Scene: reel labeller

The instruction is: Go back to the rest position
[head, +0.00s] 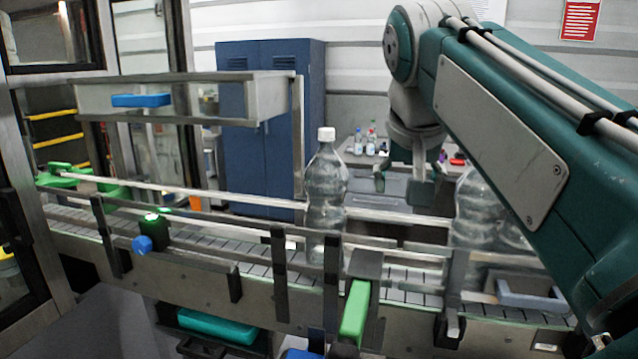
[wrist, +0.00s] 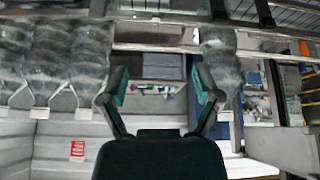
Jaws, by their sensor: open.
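My gripper (head: 411,178) hangs in the air at the right of the head view, over the conveyor (head: 200,250) or just behind its rail. It also shows in the wrist view (wrist: 162,85), where its two fingers stand wide apart with nothing between them. A clear bottle with a white cap (head: 326,195) stands upright on the conveyor, left of my gripper and apart from it. More clear bottles (head: 478,215) stand to the right, partly hidden by my arm. The wrist view looks upside down, with several bottles (wrist: 55,65) at its left and one bottle (wrist: 218,60) right of the fingers.
Guide rails (head: 240,200) run along the conveyor. A green sensor block with a blue knob (head: 153,232) sits on its near side. A grey box with a blue handle (head: 190,97) overhangs the left part. A blue locker (head: 268,130) and a bench with small bottles (head: 365,150) stand behind.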

